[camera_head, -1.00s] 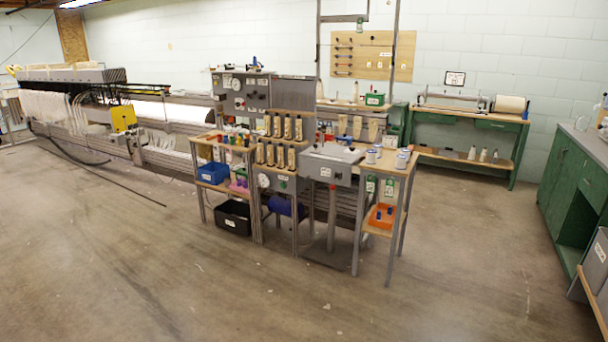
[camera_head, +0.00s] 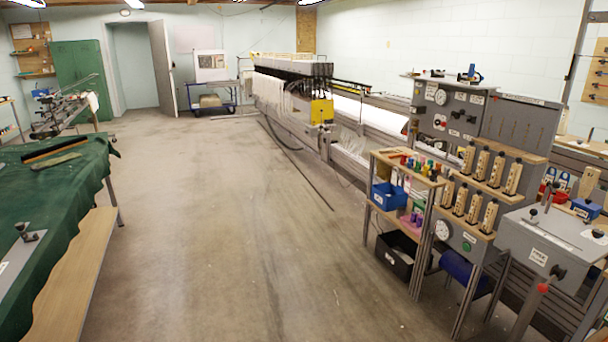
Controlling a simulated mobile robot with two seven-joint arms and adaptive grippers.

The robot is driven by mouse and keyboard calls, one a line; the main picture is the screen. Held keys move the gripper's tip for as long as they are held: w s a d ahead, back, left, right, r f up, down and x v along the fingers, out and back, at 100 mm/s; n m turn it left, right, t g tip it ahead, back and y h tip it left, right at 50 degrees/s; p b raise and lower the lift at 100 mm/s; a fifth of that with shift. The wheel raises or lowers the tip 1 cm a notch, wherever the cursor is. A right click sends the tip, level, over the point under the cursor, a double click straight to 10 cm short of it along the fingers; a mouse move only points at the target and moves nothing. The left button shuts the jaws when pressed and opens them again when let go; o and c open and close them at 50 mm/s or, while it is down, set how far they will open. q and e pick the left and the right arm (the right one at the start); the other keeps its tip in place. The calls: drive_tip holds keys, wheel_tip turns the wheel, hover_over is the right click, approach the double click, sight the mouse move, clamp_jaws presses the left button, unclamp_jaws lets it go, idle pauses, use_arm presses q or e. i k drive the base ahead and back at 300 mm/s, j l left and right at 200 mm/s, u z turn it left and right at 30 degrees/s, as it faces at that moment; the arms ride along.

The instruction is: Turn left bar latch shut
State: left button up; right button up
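I cannot make out which part is the left bar latch. Candidates are small at this distance. A grey box (camera_head: 543,243) at the lower right has dark knobs and a red-knobbed lever (camera_head: 530,306). A grey control panel (camera_head: 449,113) with a dial and knobs stands behind it. On the green-covered table (camera_head: 62,205) at the left, a small dark-knobbed lever fitting (camera_head: 27,233) sits on a pale plate. Neither of my grippers shows in the view.
A long loom-like machine (camera_head: 292,105) with a yellow box (camera_head: 321,111) runs along the back right. A shelf stand (camera_head: 404,180) holds a blue bin (camera_head: 389,196); a black bin (camera_head: 403,256) stands below. A wide strip of floor (camera_head: 230,240) is clear, apart from a dark cable.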

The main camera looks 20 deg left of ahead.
sight(21, 227)
drive_tip(key=i+j+u, duration=0.2)
drive_tip(key=i+u, duration=0.2)
drive_tip(key=i+j+u, duration=0.15)
drive_tip(key=i+u, duration=0.6)
drive_tip(key=i+l+u, duration=0.2)
drive_tip(key=i+u, duration=0.15)
drive_tip(key=i, duration=0.05)
